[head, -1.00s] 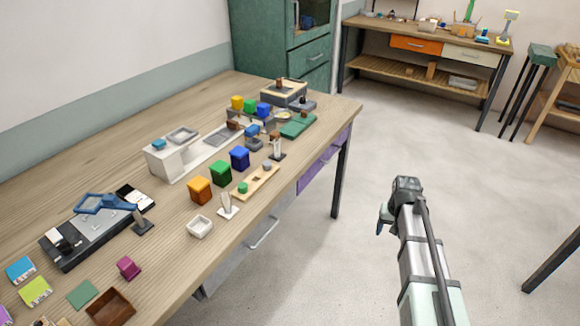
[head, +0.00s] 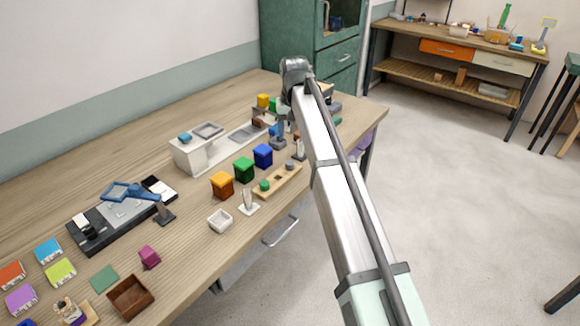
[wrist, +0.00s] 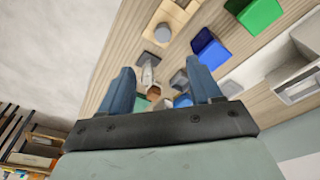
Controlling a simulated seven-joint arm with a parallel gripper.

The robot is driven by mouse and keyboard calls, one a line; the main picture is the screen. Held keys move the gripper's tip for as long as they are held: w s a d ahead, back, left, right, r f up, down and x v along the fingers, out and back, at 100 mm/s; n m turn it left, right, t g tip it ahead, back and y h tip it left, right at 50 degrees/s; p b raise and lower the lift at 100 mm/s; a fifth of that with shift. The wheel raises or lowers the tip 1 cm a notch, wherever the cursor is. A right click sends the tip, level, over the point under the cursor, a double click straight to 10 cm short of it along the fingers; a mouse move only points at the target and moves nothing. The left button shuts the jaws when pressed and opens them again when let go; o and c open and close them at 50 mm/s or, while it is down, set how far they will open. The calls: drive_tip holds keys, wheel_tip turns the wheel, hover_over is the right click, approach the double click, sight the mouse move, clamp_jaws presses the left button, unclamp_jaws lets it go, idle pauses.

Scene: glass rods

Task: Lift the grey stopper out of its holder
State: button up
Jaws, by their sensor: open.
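The grey stopper (head: 289,166) stands in a wooden holder (head: 278,183) near the table's front edge. A green stopper (head: 264,185) sits at the holder's other end. In the wrist view the grey stopper (wrist: 162,33) shows as a round grey top in the holder (wrist: 185,14), beyond my fingertips. My gripper (wrist: 159,70) is open, with its two blue fingers apart and nothing held. In the head view my arm reaches over the table to the right of the holder, and its fingers are not clearly visible.
Blue (head: 263,155), green (head: 244,169) and orange (head: 222,185) blocks stand in a row behind the holder. A white stand (head: 248,202) is left of it, and a small upright item (head: 299,149) stands on its right. Open floor lies in front of the table.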

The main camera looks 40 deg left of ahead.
sight(290, 163)
drive_tip(key=f, duration=0.4)
drive_tip(key=a+f, duration=0.1)
drive_tip(key=f, duration=0.4)
drive_tip(key=w+f, duration=0.1)
drive_tip(key=f, duration=0.3)
drive_tip(key=shift+a+f, duration=0.2)
drive_tip(key=shift+a, duration=0.2)
drive_tip(key=shift+c, duration=0.4)
drive_tip(key=c, duration=1)
